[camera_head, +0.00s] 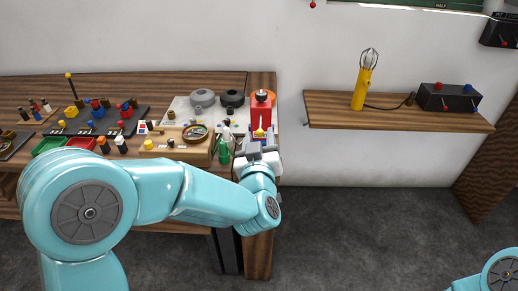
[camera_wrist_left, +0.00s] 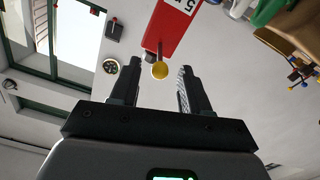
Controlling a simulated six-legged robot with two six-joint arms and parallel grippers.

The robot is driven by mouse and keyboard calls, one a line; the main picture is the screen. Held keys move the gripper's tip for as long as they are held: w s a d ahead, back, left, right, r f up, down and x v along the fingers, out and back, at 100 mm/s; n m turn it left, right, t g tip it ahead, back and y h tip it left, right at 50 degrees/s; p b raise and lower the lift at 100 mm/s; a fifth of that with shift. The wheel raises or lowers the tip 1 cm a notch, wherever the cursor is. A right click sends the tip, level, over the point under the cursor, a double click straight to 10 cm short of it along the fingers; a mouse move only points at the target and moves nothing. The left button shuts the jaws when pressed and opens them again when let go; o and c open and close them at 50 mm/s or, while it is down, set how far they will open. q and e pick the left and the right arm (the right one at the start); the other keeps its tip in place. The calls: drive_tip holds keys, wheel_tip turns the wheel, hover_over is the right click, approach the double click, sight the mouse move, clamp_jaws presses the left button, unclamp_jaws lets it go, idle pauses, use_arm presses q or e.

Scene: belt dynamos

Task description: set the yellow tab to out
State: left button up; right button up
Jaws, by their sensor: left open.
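A yellow round-ended tab (camera_wrist_left: 160,70) sits on a thin dark stem at the end of a red box (camera_wrist_left: 172,28) with a white number label. In the head view the yellow tab (camera_head: 260,132) shows small at the near side of the red box (camera_head: 261,112), at the bench's right end. My left gripper (camera_head: 261,142) is open just in front of it. In the left wrist view the tab appears between the fingertips of my left gripper (camera_wrist_left: 158,72), with a gap on both sides. I cannot tell how deep it lies between them. My right gripper is out of view.
Green bottle (camera_head: 224,148) and a wooden board (camera_head: 172,153) with a round dish stand left of my gripper. Several coloured knobs and trays fill the bench (camera_head: 130,84) further left. A wall shelf (camera_head: 400,110) at right holds a yellow lamp (camera_head: 363,88) and a dark box (camera_head: 448,98).

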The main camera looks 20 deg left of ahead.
use_arm(q)
drive_tip(key=b+v, duration=0.3)
drive_tip(key=v, duration=1.3)
drive_tip(key=shift+b, duration=0.3)
